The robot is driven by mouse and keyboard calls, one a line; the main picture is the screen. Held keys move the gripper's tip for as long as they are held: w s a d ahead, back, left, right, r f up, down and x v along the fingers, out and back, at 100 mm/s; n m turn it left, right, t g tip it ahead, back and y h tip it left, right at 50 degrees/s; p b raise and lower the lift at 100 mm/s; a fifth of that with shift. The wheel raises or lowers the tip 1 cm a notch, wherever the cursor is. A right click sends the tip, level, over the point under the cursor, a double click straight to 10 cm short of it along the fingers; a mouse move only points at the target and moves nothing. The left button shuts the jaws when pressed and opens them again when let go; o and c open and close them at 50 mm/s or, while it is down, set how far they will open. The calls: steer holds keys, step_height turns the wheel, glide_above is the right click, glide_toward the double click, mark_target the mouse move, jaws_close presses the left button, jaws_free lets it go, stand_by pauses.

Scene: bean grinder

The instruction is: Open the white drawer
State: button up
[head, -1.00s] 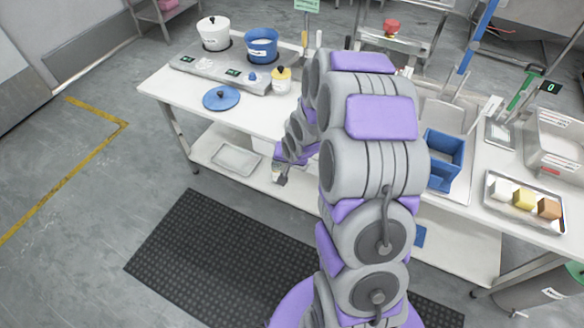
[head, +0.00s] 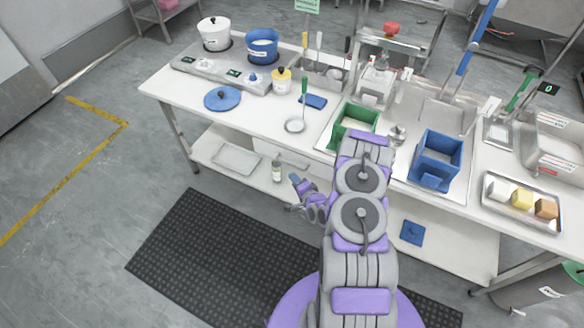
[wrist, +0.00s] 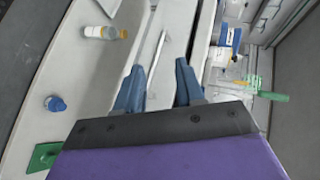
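The white drawer (head: 290,160) is under the front edge of the white table and looks shut. In the wrist view its pale front (wrist: 174,45) carries a thin metal bar handle (wrist: 156,62). My gripper (head: 296,180) is low in front of the table, near the drawer. In the wrist view my gripper (wrist: 159,80) has its two blue fingers spread apart with nothing held. The handle appears between and beyond the fingertips, nearer the left finger. I cannot tell the exact distance, but no contact shows.
The white table (head: 262,112) bears a blue lid (head: 221,98), a ladle (head: 296,125), a green bin (head: 352,122) and a blue bin (head: 436,158). A small bottle (head: 277,170) and a tray (head: 236,158) are on the lower shelf.

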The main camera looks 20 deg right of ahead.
steer(key=s+d+f+m+t+h, duration=0.2)
steer(key=s+f+m, duration=0.1)
steer(key=s+m, duration=0.25)
steer(key=b+x, duration=0.4)
steer(key=x, duration=1.2)
steer(key=shift+w, duration=0.3)
steer(key=shift+a+n+t, duration=0.15)
steer(key=shift+n+t, duration=0.1)
steer(key=shift+t, duration=0.05)
steer(key=shift+c, duration=0.3)
jaws_close()
